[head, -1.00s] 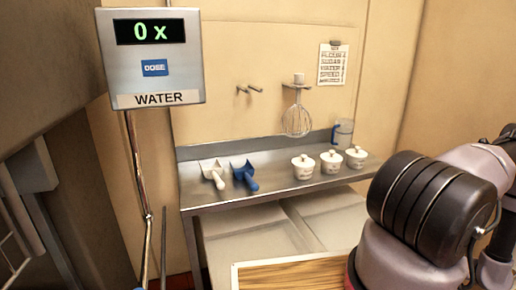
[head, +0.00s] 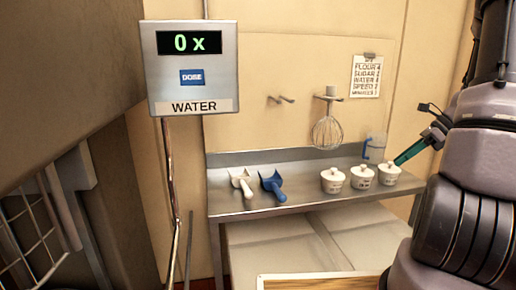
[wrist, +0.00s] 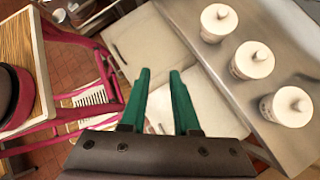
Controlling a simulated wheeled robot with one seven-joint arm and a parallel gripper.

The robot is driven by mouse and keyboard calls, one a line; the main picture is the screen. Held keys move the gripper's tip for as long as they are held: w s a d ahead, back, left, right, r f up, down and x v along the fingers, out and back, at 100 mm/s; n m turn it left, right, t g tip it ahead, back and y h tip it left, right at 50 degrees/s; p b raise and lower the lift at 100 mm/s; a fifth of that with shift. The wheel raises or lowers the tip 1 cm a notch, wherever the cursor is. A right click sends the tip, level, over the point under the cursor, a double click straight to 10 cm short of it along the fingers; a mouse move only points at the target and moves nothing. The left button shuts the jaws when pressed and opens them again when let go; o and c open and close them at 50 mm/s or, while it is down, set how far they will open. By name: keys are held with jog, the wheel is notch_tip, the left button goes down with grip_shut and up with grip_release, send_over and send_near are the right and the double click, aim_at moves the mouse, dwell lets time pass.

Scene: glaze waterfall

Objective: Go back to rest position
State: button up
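My gripper (wrist: 158,95) shows in the wrist view with two green fingers apart and nothing between them. Below the fingers are pale bin lids under the counter. In the head view one green finger of my gripper (head: 414,148) shows at the right, in front of the counter's right end, close in the picture to the rightmost white lidded pot (head: 390,176). My dark and mauve arm fills the right side of the head view.
A steel counter (head: 300,197) holds several things: a white scoop (head: 243,185), a blue scoop (head: 273,185), three lidded pots and a clear jug (head: 375,150). A whisk (head: 327,130) hangs on the wall. The water dispenser box (head: 190,65) reads 0 x. A wooden-topped pink-framed table (wrist: 15,60) stands left in the wrist view.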

jog(key=s+a+r+n+t+h, duration=0.2)
jog(key=s+a+r+n+h, duration=0.1)
jog(key=s+a+r+n, duration=0.4)
jog(key=s+a+r+n+t+h, duration=0.2)
jog(key=s+a+r+n, duration=0.5)
jog(key=a+r+n, duration=0.5)
jog(key=shift+r+t+h, duration=0.3)
jog(key=shift+r+h, duration=0.25)
jog(key=shift+h, duration=0.05)
jog(key=shift+s+a+r+n+t, duration=0.1)
jog(key=shift+s+a+n+t, duration=0.05)
jog(key=shift+s+n+t, duration=0.2)
grip_shut()
